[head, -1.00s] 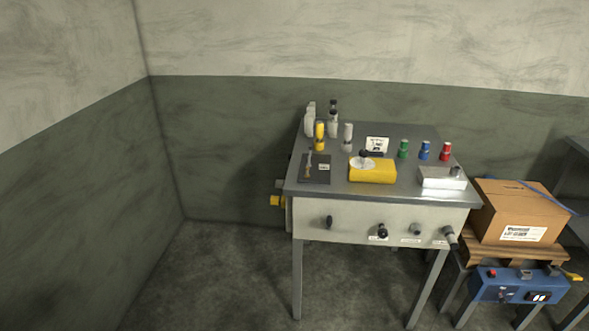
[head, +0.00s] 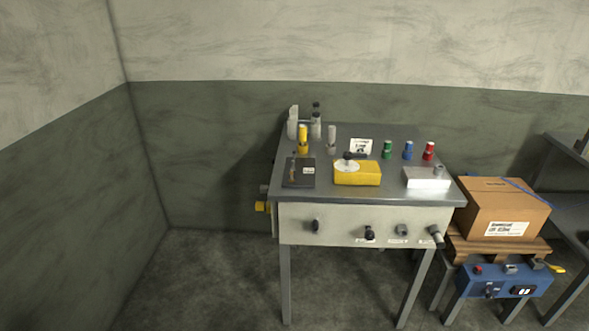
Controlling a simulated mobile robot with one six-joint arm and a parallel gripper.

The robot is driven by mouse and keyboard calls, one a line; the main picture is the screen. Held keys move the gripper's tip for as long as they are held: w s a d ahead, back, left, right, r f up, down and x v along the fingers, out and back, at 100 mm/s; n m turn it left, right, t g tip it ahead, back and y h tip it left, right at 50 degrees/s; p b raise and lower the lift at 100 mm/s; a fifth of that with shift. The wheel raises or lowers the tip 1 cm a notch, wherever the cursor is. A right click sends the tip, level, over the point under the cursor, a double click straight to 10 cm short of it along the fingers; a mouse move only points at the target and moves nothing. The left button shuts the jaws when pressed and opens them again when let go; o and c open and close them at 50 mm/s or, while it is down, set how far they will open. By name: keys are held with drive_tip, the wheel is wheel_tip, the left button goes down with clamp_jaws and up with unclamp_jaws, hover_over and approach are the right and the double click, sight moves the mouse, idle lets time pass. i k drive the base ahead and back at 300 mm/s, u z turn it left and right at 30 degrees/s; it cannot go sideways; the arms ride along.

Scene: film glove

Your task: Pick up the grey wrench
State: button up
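I cannot make out a grey wrench for certain. A small, thin tool-like shape (head: 293,171) lies on a dark flat panel (head: 306,181) at the left front of the grey-topped table (head: 400,197); it is too small to tell what it is. My gripper is not in view.
A cardboard box (head: 503,210) and blue case (head: 505,282) are right. Floor at left is clear.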

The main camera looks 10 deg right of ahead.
sight(331, 129)
drive_tip(key=i, duration=0.9)
drive_tip(key=u, duration=0.05)
